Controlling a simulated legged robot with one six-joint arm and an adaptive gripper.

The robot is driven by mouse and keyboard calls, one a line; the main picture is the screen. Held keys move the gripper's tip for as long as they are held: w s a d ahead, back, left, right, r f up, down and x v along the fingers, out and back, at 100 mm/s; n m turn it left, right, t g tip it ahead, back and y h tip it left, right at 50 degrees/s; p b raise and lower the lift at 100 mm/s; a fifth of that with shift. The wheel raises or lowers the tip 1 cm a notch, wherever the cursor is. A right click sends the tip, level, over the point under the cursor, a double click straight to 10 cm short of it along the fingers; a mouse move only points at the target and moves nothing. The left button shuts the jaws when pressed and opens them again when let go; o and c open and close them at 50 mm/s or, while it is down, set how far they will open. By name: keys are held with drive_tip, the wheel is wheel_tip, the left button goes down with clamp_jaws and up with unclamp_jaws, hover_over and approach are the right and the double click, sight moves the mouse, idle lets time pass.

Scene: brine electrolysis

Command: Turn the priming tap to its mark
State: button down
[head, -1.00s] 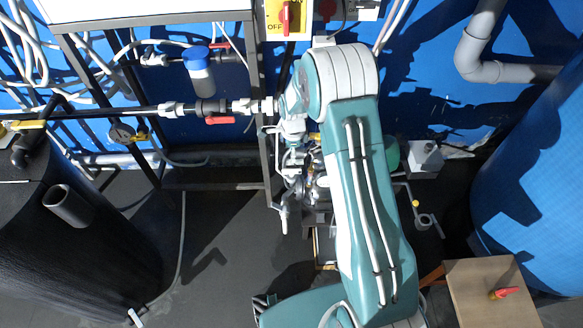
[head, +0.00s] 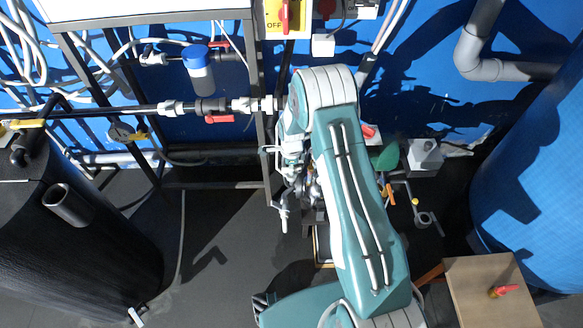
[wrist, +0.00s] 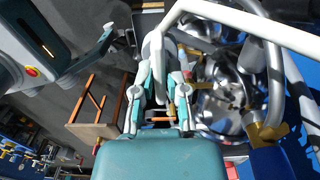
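I cannot tell for sure which tap is the priming tap, and no mark can be made out. A red-handled valve (head: 220,118) sits on the dark horizontal pipe at left of my arm. Another red handle (head: 368,131) shows just right of my arm. In the wrist view my gripper (wrist: 160,80) has its two fingers apart, with a gap between them. A pale curved part shows at the fingertips; whether it touches them is unclear. In the head view my gripper cannot be told apart from the pale fittings beside my arm.
A metal frame (head: 155,150) carries the pipe and a blue-capped filter (head: 200,72). A black tank (head: 90,235) stands left, a blue tank (head: 530,180) right. A wooden stand (head: 485,275) bears a small red-handled tap (head: 503,291). White tubing (wrist: 250,28) crosses close to the gripper.

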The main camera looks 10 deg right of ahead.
drive_tip(key=shift+n, duration=0.3)
drive_tip(key=n, duration=0.3)
drive_tip(key=shift+w+n, duration=0.1)
drive_tip(key=shift+n, duration=0.2)
drive_tip(key=n, duration=0.4)
drive_tip(key=shift+n, duration=0.3)
drive_tip(key=n, duration=0.4)
drive_tip(key=shift+n, duration=2.5)
drive_tip(key=c, duration=0.7)
unclamp_jaws()
drive_tip(key=shift+a, duration=0.1)
